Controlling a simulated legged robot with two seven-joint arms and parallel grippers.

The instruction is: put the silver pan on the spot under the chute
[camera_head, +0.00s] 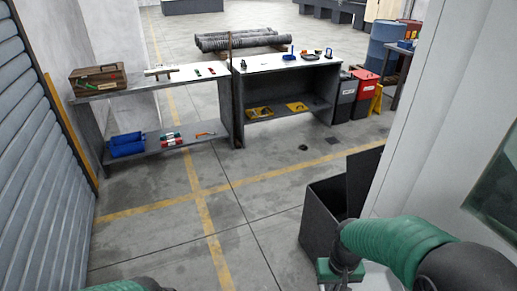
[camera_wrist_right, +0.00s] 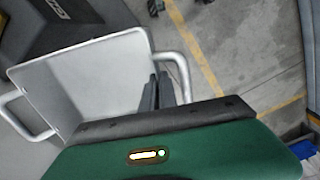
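The silver pan (camera_wrist_right: 88,85), a square tray with a loop handle on each side, fills the left of the right wrist view. My right gripper's two dark fingers (camera_wrist_right: 158,90) stand close together at the pan's right rim, beside the right handle, and appear closed on that rim. The near part of the pan is hidden behind the gripper body. In the head view my right gripper (camera_head: 340,271) is low at the right, beside a dark open box. Only a piece of my left arm shows at the bottom edge; its fingers are out of view. I cannot make out the chute or the spot.
The dark box (camera_head: 322,232) with a raised lid stands on the floor near my right arm. A white wall (camera_head: 430,110) is at the right. Two workbenches (camera_head: 155,82) with tools stand ahead. The floor between (camera_head: 160,235) is clear.

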